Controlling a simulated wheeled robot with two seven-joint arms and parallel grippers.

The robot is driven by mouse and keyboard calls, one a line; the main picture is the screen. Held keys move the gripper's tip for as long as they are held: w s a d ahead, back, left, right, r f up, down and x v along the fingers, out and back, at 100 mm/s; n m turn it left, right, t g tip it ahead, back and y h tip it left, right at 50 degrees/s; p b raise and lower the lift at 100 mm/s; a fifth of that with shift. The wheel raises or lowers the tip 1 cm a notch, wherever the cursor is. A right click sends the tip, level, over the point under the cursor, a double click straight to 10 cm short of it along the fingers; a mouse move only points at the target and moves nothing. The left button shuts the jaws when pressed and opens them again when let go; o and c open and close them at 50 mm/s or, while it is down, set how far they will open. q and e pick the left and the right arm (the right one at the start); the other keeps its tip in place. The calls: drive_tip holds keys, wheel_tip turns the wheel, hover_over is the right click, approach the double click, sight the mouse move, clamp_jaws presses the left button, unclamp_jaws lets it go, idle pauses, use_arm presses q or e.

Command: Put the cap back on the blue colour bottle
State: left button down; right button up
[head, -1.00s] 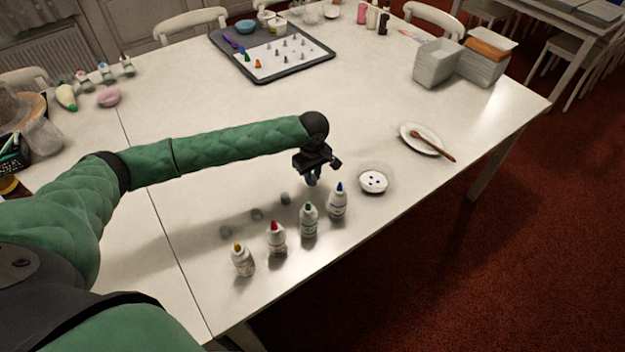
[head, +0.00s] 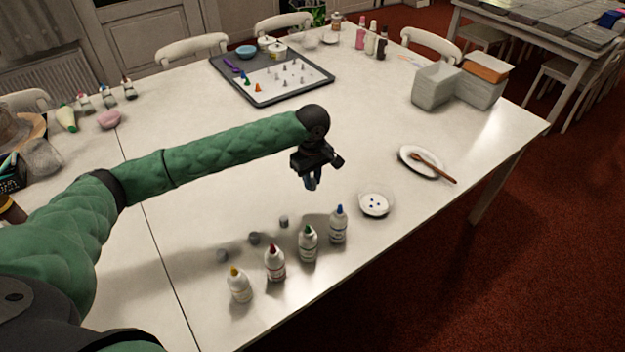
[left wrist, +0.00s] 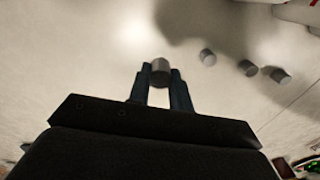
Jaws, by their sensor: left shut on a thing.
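The blue colour bottle (head: 338,227) is white with a blue tip. It stands upright and uncapped at the right end of a row of bottles. My left gripper (head: 312,183) is above the table, up and slightly left of this bottle in the head view, and apart from it. In the left wrist view the gripper (left wrist: 160,85) is shut on a small grey cap (left wrist: 160,66). In the head view the held cap cannot be made out. My right gripper is not in view.
Green (head: 308,246), red (head: 275,265) and yellow (head: 240,287) tipped bottles stand left of the blue one. Three loose grey caps (head: 254,238) lie behind them.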

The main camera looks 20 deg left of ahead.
use_arm(q)
drive_tip(key=s+m, duration=0.7)
drive_tip(key=m, duration=0.3)
drive_tip(key=shift+a+r, duration=0.35)
drive_tip(key=shift+a, duration=0.1)
